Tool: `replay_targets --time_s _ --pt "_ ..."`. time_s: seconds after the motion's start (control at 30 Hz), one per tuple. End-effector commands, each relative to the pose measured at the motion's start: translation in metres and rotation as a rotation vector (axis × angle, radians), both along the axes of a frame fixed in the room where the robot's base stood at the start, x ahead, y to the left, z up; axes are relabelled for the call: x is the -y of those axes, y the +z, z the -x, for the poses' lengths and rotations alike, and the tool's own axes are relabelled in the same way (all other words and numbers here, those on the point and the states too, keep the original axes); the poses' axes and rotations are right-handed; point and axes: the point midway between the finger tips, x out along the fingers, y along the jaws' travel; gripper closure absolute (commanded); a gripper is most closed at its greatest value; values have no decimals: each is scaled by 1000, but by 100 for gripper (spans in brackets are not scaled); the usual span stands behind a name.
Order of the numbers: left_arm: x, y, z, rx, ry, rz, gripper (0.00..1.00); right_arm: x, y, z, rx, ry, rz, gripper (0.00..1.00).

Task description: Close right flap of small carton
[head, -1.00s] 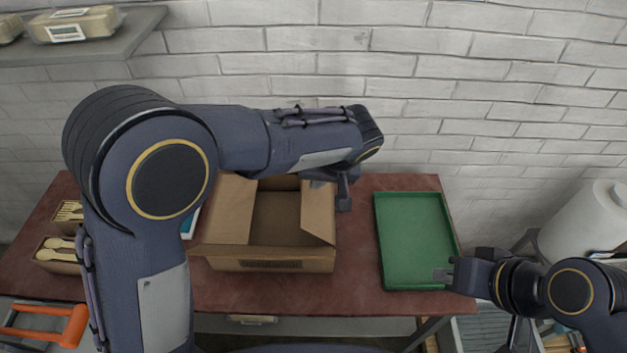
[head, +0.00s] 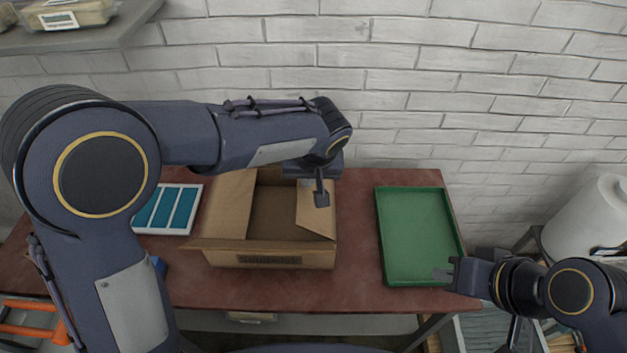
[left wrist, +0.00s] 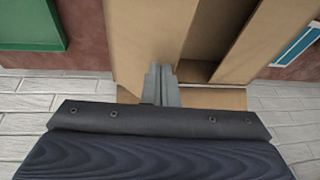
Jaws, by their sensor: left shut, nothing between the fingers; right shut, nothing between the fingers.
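The small brown carton (head: 268,260) stands on the table with its top partly open. Its right flap (head: 314,221) leans inward over the right part of the opening, and a dark gap shows between it and the left flap (head: 230,205). My left gripper (head: 321,198) is shut and empty, pointing down at the right flap; contact is hard to tell. In the left wrist view, the shut fingers (left wrist: 160,72) lie against the picture of the right flap (left wrist: 145,35), with the opening beside them. My right gripper (head: 442,273) is shut and empty near the green tray's front right corner.
A green tray (head: 420,240) lies right of the carton, with bare red table (head: 355,255) between. A white tray with blue strips (head: 168,208) lies left of the carton. A brick wall stands behind, and a shelf (head: 85,38) hangs at upper left.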

Motion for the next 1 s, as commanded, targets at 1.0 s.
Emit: replay_targets --time_s 1.0 --pt "-43 -60 0 -1 2 404 100 0 -85 0 0 0 0 100"
